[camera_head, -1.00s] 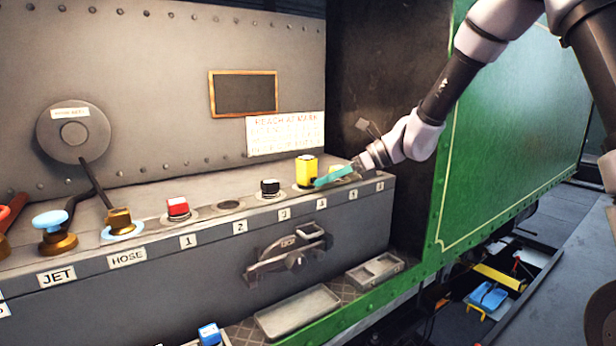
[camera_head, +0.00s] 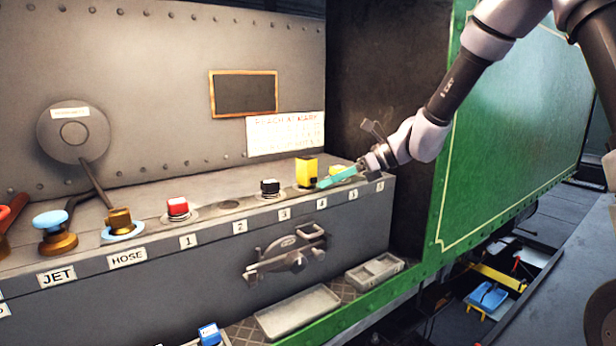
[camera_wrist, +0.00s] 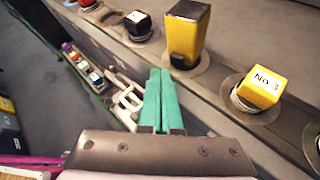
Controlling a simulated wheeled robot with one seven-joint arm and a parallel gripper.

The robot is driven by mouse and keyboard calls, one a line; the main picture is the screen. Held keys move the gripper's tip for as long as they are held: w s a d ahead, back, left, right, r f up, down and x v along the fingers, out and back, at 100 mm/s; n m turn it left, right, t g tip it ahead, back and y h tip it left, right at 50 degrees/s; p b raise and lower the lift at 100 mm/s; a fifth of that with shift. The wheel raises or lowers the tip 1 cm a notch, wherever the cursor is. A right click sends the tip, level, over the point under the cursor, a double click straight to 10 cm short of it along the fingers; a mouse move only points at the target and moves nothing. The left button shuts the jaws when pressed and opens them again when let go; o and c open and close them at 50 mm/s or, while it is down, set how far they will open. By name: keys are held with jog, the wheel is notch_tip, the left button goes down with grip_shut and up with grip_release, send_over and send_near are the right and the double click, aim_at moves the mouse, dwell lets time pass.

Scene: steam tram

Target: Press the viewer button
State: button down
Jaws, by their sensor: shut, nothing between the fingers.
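My gripper (camera_head: 321,184) has teal fingers, closed together and empty. In the head view its tips overlap the ledge by the tall yellow block (camera_head: 307,171). In the wrist view the closed fingertips (camera_wrist: 160,74) point toward the tall yellow block (camera_wrist: 186,34), with a visible gap in the picture. A smaller yellow cube marked "No 3" (camera_wrist: 262,87) sits to its right on a round base. No label reading "viewer" is legible, so I cannot tell which control is the viewer button.
A black button (camera_head: 269,187) and red button (camera_head: 177,207) stand left on the grey ledge, above numbered labels. Blue and brass valves (camera_head: 53,231) are further left. A latch handle (camera_head: 287,256) juts from the ledge's front. Trays (camera_head: 298,312) lie below. A green panel (camera_head: 510,130) is right.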

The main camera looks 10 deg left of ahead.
jog(key=shift+s+d, duration=0.55)
jog(key=shift+d, duration=0.3)
jog(key=shift+s+d, duration=0.55)
jog(key=shift+d, duration=0.25)
jog(key=shift+s+d, duration=0.55)
jog(key=shift+d, duration=0.3)
jog(key=s+d+r+n+t+h, duration=0.2)
jog(key=s+d+r+n+h, duration=0.1)
jog(key=d, duration=0.7)
jog(key=s+d+r+n+t+h, duration=0.3)
jog(key=d+r+n, duration=0.4)
jog(key=d, duration=0.4)
jog(key=s+d+r+n+t+h, duration=0.3)
jog(key=s+d+r+n+h, duration=0.1)
jog(key=d, duration=0.7)
jog(key=shift+s+r+n, duration=0.65)
jog(key=shift+s+n, duration=0.15)
jog(key=shift+s, duration=0.35)
